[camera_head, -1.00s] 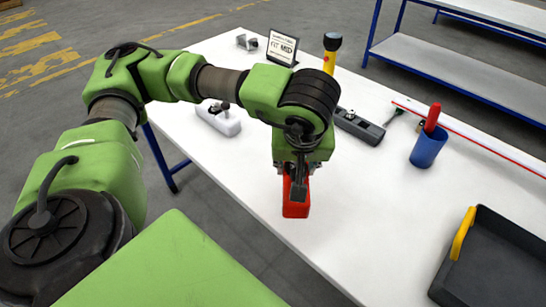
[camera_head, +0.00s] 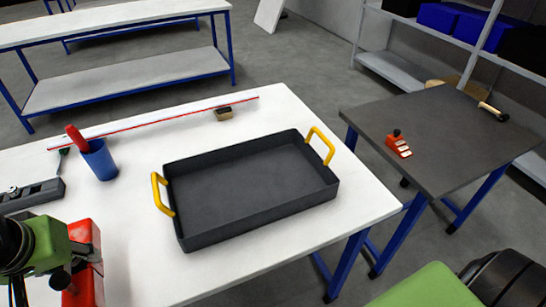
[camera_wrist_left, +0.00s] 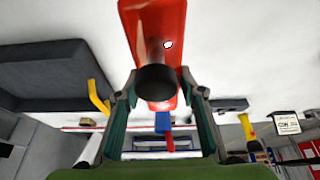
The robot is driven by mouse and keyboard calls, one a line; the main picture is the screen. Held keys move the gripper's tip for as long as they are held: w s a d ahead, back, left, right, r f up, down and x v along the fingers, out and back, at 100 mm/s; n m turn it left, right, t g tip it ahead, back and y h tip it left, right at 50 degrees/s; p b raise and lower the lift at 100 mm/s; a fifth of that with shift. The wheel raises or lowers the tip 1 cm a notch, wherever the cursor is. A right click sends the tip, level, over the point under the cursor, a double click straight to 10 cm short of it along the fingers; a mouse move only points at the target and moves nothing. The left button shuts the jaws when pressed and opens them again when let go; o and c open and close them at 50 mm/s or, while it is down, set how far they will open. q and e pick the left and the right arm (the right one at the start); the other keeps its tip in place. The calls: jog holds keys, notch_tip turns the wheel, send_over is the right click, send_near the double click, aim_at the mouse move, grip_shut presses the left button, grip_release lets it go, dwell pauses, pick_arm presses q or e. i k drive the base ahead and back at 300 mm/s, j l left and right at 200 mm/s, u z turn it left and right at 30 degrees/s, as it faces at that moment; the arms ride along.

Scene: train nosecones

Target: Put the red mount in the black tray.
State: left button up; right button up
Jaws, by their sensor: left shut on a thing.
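The red mount (camera_head: 86,248) is at the lower left of the head view, cut by the bottom edge. My left gripper (camera_head: 82,264) is shut on it. In the left wrist view, the mount (camera_wrist_left: 150,22) has a dark round knob between the two fingers of my left gripper (camera_wrist_left: 158,80). The black tray (camera_head: 178,225) stands on the white table, right of the mount, and is empty. Its two yellow handles are at its left and right ends. The tray also shows at the left of the wrist view (camera_wrist_left: 50,75). My right gripper is not visible.
A blue cup (camera_head: 99,160) with a red-handled tool stands left of the tray. A brush-like block (camera_head: 223,114) and a long red-edged strip (camera_head: 150,121) lie behind it. A dark table (camera_head: 440,135) at right bears a red block with a black knob (camera_head: 398,145).

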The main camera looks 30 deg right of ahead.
aim_at(242, 175)
jog(key=i+l, duration=0.1)
jog(key=l, duration=0.5)
jog(key=l+z, duration=0.1)
jog(key=l, duration=0.45)
jog(key=i+l, duration=0.15)
jog(key=l, duration=0.45)
jog(key=i+l+z, duration=0.1)
jog(key=i+l, duration=0.1)
jog(key=i, duration=0.05)
